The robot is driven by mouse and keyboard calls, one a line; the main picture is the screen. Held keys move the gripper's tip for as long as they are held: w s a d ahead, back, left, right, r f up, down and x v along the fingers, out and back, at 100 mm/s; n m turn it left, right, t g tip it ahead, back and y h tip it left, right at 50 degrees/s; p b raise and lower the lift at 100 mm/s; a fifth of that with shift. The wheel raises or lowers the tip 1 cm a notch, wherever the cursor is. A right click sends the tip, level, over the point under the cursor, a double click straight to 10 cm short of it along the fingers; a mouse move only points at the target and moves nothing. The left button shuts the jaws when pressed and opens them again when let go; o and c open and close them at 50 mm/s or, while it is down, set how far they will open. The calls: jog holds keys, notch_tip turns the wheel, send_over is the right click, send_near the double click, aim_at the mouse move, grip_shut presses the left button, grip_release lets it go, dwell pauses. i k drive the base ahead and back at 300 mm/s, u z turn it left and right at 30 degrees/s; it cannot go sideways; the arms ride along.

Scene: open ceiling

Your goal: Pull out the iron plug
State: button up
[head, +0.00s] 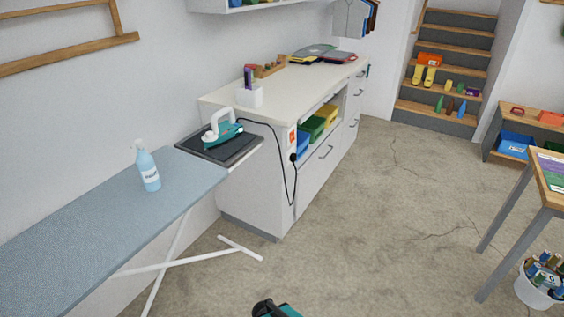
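The iron (222,130), teal with a white handle, rests on the dark pad (196,148) at the right end of the ironing board (110,212). Its black cord (287,190) runs right, hangs down the end of the white cabinet and loops back up to a small black plug (293,157). The plug sits at the cabinet's end panel, just below an orange switch or socket part (292,137), and looks plugged in. It is too small to see its prongs. My gripper's fingers are not in view.
A blue spray bottle (148,168) stands on the board. The board's white legs (190,262) spread over the floor below the plug's left. The concrete floor (370,230) in front of the cabinet (265,185) is clear. A table (553,196) and white bucket (538,292) stand right.

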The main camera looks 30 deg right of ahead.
aim_at(294, 156)
jog(key=i, duration=1)
jog(key=u, duration=0.05)
